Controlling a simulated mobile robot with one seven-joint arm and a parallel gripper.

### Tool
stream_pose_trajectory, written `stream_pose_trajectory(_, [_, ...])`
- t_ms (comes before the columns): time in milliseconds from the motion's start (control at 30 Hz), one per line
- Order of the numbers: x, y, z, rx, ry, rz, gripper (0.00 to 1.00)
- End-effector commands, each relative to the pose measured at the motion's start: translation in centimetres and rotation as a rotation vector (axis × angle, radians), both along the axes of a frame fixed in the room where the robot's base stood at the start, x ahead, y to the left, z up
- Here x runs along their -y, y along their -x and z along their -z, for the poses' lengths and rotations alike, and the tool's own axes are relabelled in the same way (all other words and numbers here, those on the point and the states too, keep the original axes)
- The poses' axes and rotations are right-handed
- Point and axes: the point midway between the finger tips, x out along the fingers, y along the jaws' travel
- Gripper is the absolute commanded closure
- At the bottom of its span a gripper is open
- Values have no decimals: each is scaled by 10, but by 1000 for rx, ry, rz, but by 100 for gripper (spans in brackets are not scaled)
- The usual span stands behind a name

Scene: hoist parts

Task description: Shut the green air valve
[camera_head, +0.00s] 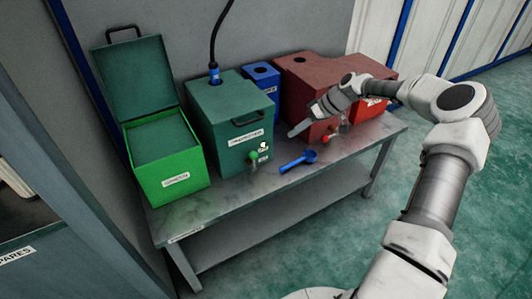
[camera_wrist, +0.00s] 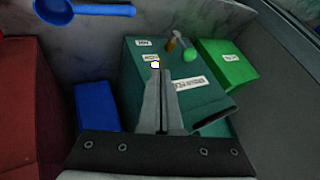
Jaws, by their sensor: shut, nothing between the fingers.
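The green air valve shows as a round green knob (camera_head: 253,155) low on the front of the dark green box (camera_head: 225,125). In the wrist view the green knob (camera_wrist: 190,55) sits beside a short brass-coloured stem (camera_wrist: 172,43), near the box's labels. My gripper (camera_head: 293,133) is shut and empty, held above the table to the right of the dark green box. In the wrist view my gripper's fingertips (camera_wrist: 157,72) overlap the box in the picture, with the knob to their upper right. They look apart from the knob; the exact gap cannot be told.
A blue scoop (camera_head: 298,162) lies on the metal table (camera_head: 190,217) right of the valve. A bright green box with raised lid (camera_head: 167,170) stands left, a blue box (camera_head: 262,75) and red boxes (camera_head: 305,75) right. A black hose (camera_head: 215,45) rises from the dark green box.

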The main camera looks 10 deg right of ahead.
Motion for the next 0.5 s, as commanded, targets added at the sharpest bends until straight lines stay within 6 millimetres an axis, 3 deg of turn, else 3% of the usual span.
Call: stream_pose_trajectory(500, [-3, -2, 7, 2, -7, 1, 100])
